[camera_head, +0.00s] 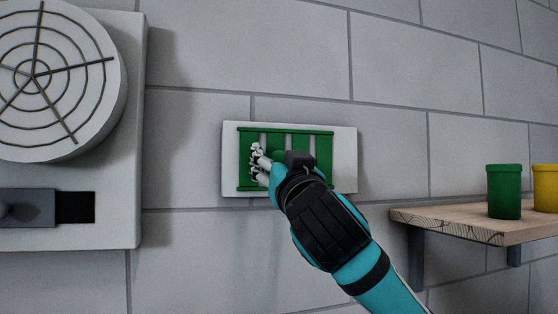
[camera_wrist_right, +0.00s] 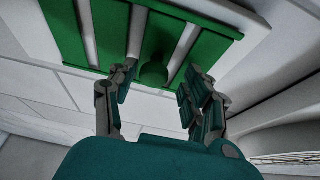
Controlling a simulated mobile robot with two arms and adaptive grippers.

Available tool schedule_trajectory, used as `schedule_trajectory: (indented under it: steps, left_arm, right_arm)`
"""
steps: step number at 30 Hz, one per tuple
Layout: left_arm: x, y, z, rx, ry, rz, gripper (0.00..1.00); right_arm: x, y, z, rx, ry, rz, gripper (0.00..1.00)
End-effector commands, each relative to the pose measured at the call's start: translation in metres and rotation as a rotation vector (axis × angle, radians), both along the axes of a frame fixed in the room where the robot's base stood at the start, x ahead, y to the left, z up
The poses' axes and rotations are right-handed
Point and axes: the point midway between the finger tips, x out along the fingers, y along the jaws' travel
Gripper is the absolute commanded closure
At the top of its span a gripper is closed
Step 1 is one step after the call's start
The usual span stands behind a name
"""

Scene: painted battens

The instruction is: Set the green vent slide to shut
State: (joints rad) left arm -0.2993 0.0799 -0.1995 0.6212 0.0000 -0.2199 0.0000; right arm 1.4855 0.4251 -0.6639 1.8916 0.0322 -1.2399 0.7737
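The green vent slide (camera_head: 323,158) is set in a white plate (camera_head: 346,160) on the wall. Pale upright gaps show between its green bars. In the right wrist view the slide (camera_wrist_right: 110,35) has a round green knob (camera_wrist_right: 153,75). My right gripper (camera_head: 260,163) is in front of the slide and covers part of it in the head view. In the right wrist view the gripper (camera_wrist_right: 158,88) is open, with its fingers on either side of the knob and a gap showing on both sides. My left gripper is not in view.
A grey-white box (camera_head: 118,160) with a round grille (camera_head: 62,70) and a dark slider (camera_head: 27,208) is on the wall at left. A wooden shelf (camera_head: 450,226) at right holds a green canister (camera_head: 503,192) and a yellow one (camera_head: 546,188). Bare wall lies between.

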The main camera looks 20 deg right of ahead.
Motion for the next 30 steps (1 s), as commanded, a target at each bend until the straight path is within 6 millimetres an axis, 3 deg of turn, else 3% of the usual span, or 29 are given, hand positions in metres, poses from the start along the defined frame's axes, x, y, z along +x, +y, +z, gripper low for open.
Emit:
schedule_trajectory:
  steps: [10, 21, 30]
  left_arm:
    - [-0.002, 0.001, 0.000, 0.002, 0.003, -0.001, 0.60]
    - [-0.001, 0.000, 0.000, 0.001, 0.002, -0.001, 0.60]
    - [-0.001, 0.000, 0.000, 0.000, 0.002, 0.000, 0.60]
  right_arm:
    - [-0.009, -0.001, -0.004, 0.000, -0.001, -0.001, 0.50]
    - [-0.079, -0.001, -0.032, -0.001, -0.002, 0.004, 0.50]
    - [-0.109, -0.002, -0.045, 0.000, 0.000, 0.000, 0.50]
